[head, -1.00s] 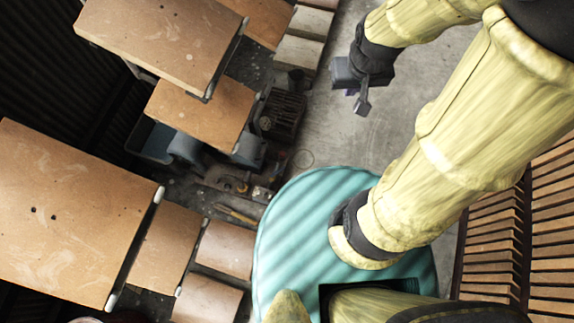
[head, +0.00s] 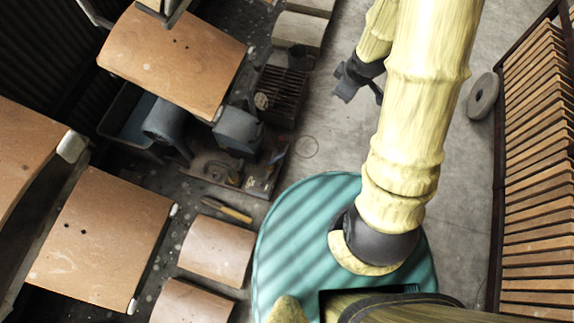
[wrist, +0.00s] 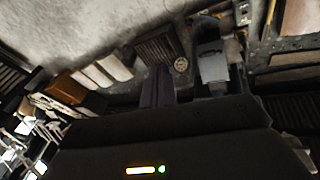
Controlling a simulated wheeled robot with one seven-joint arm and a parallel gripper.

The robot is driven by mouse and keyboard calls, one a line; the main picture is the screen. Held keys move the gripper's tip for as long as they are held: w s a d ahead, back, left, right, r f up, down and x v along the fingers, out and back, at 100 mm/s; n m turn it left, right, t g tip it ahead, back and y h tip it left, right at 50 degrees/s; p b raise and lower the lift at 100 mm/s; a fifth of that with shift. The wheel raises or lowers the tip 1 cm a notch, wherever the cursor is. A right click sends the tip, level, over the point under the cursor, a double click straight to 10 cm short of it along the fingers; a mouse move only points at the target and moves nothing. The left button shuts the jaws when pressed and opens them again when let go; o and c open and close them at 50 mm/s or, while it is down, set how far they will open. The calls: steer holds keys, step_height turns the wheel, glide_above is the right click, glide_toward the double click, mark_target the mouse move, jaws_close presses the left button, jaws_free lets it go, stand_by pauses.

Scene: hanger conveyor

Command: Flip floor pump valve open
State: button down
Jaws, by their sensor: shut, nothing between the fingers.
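I cannot pick out the floor pump or its valve for certain. A low tool with a rounded casing (head: 213,166) lies on a base plate on the floor, left of centre in the head view; its details are too small to tell. My gripper (head: 357,84) hangs over the bare floor, right of that tool and clear of it. In the wrist view the dark shut fingers (wrist: 157,88) show with nothing held. Beyond them are a dark ribbed box (wrist: 158,47) and a round dial (wrist: 181,65).
Brown panels (head: 178,62) hang at the left. The ribbed box (head: 278,95) and a grey-blue machine (head: 237,132) stand on the floor near the tool. A slatted wooden rack (head: 540,170) bounds the right, with a disc (head: 482,96) beside it. The concrete between is mostly clear.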

mark_target(276, 160)
steer(key=s+a+f+n+y+b, duration=0.1)
steer(key=f+n+b, duration=0.3)
steer(key=f+b, duration=0.5)
steer(key=s+a+f+n+g+y+b, duration=0.1)
steer(key=a+f+n+y+b, duration=0.2)
steer(key=f+b, duration=0.6)
steer(key=s+a+f+n+y+b, duration=0.1)
steer(key=f+n+b, duration=0.4)
steer(key=f, duration=2.2)
steer(key=a+y+b, duration=0.1)
steer(key=a+b, duration=0.1)
steer(key=b, duration=0.2)
steer(key=shift+f+g+b, duration=0.25)
steer(key=shift+g+b, duration=0.15)
steer(key=shift+a, duration=0.1)
steer(key=shift+w+f, duration=0.1)
steer(key=w+a+f+b, duration=0.5)
steer(key=a+f+b, duration=0.2)
steer(key=a+b, duration=0.1)
steer(key=shift+f+b, duration=0.4)
steer(key=shift+b, duration=0.25)
steer(key=shift+w+d+r+p, duration=0.1)
steer(key=shift+w+p, duration=0.2)
steer(key=shift+p, duration=0.1)
